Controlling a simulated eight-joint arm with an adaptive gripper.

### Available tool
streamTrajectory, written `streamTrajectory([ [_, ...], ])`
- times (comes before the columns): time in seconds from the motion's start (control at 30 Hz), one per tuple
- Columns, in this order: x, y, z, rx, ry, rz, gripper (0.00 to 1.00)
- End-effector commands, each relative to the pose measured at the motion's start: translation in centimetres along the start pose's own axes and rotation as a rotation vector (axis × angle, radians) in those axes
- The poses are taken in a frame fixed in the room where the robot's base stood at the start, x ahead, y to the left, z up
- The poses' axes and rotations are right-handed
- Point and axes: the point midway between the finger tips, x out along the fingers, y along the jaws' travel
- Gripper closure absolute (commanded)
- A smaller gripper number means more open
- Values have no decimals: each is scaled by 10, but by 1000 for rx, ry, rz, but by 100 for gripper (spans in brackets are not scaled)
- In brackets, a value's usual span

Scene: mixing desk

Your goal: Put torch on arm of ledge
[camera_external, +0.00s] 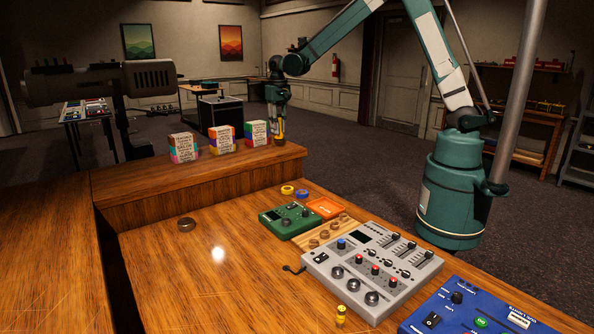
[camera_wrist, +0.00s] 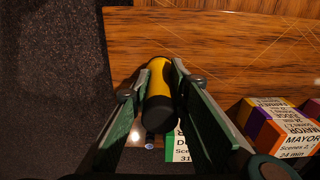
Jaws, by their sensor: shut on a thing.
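The torch is a yellow and black cylinder, seen in the wrist view (camera_wrist: 158,88) between the two fingers. My gripper (camera_wrist: 166,66) is shut on it. In the external view, my gripper (camera_external: 278,132) points down at the right end of the raised wooden ledge (camera_external: 200,175), just right of the boxes. The torch shows there only as a small yellow patch. In the wrist view the ledge top (camera_wrist: 220,40) lies behind and below the torch. I cannot tell whether the torch touches the ledge.
Three printed boxes (camera_external: 184,147) (camera_external: 221,139) (camera_external: 256,133) stand on the ledge, the nearest close to my gripper. On the lower desk are a green pedal (camera_external: 288,219), an orange box (camera_external: 326,208), tape rolls, a grey mixer (camera_external: 372,265) and a blue unit (camera_external: 480,308). The desk's left part is mostly clear.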

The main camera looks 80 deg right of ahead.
Motion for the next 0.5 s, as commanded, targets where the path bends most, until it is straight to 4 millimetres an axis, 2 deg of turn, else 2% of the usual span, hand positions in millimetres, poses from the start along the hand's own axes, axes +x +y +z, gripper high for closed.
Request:
streamTrajectory([
  [0.3,30,0,0,0,0,0,96],
  [0.5,36,0,0,0,0,0,96],
])
